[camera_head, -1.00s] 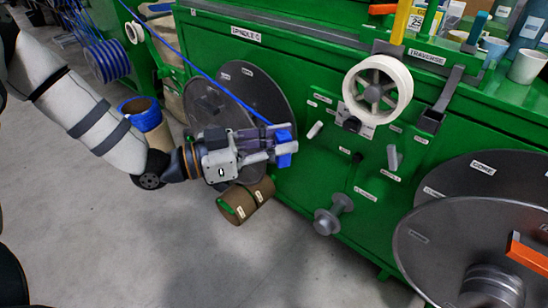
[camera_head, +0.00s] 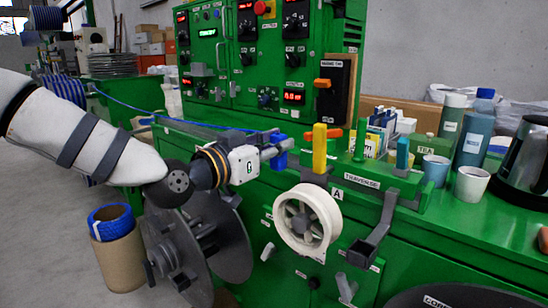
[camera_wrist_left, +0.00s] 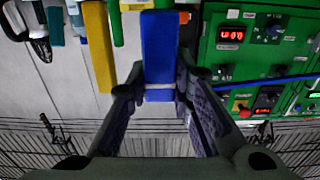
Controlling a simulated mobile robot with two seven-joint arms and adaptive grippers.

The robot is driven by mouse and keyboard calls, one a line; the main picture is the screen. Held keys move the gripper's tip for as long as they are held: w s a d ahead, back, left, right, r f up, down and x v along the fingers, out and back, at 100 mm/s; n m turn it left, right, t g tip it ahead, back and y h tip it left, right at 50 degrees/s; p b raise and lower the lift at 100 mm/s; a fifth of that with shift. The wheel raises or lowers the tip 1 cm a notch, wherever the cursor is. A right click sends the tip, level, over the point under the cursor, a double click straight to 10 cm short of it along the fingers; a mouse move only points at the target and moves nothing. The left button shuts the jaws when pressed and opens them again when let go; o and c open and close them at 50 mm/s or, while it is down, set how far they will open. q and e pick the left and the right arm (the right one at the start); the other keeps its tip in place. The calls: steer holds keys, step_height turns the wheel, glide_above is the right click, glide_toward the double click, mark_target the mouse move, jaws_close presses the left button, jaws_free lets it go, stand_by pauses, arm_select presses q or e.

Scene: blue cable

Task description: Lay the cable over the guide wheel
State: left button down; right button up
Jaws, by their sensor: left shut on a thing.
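The blue cable (camera_head: 140,108) runs from the far left across to my left gripper (camera_head: 272,148). The gripper is shut on the cable's blue end block (camera_head: 280,151). In the left wrist view the block (camera_wrist_left: 160,48) stands between the two fingers (camera_wrist_left: 160,88), with a stretch of cable (camera_wrist_left: 265,81) off to the right. The white guide wheel (camera_head: 331,217) is on the green machine's front, below and to the right of the gripper. The cable is not on the wheel. My right gripper is not in view.
A yellow post (camera_head: 320,150) stands just above the wheel, and a grey bracket (camera_head: 378,232) is to its right. Cups (camera_head: 472,184) and canisters stand on the ledge at right. A large dark reel (camera_head: 228,240) is below the arm.

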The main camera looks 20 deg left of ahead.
arm_select(q)
steer(key=s+d, duration=0.5)
steer(key=d, duration=0.7)
steer(key=shift+d, duration=0.3)
steer(key=shift+f, duration=0.1)
stand_by(0.5)
